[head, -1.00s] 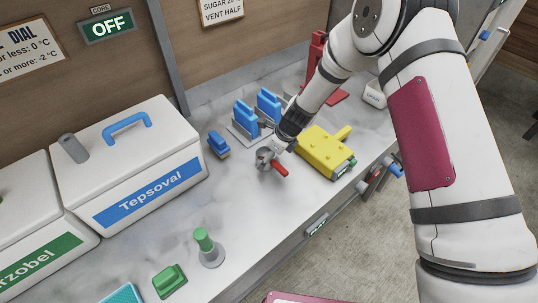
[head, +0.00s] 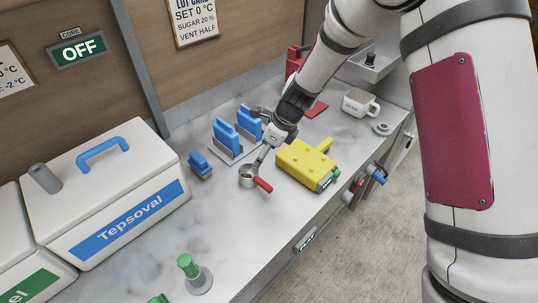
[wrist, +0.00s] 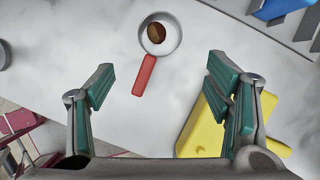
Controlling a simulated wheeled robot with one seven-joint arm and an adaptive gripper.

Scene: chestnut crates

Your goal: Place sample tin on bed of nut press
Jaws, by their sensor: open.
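The sample tin (head: 247,178) looks like a small round grey cup with a red handle, standing on the marble counter. In the wrist view the tin (wrist: 161,47) is near the top middle, with a brown nut in it and its handle pointing down the picture. My gripper (head: 266,152) is just behind the tin in the head view. In the wrist view my gripper (wrist: 162,84) is open and empty, its fingers on either side of the handle's line, apart from it. A red device (head: 294,62) with a red plate, perhaps the nut press, stands at the back, partly hidden by my arm.
A yellow block-like device (head: 303,163) lies close right of the tin. A blue block (head: 200,165) and a rack of blue pieces (head: 226,137) stand behind. A white box (head: 105,190) is left, a green-topped peg (head: 189,268) in front, a white mug (head: 360,103) at back right.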

